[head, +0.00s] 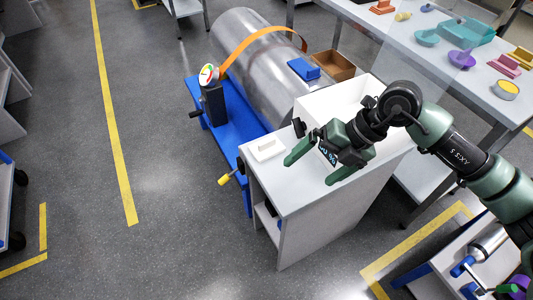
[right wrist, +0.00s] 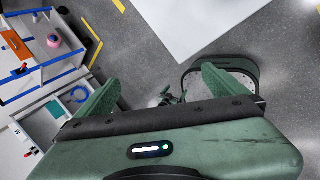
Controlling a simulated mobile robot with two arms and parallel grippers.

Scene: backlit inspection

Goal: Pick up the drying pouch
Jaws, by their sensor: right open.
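A small white item, which looks like the drying pouch (head: 267,149), lies flat near the left edge of the white cabinet top (head: 300,195) in the head view. My right gripper (head: 308,172) is open and empty over the cabinet top, to the right of the pouch and apart from it. In the right wrist view, the two green fingers of my right gripper (right wrist: 160,76) stand wide apart with nothing between them. The pouch does not show in that view. My left gripper is in neither view.
An open white bin (head: 335,103) stands on the cabinet behind my gripper. A large metal cylinder (head: 258,70) on a blue stand (head: 235,135), with a gauge (head: 208,74), is behind the pouch. A table (head: 455,85) with several coloured items is at the upper right.

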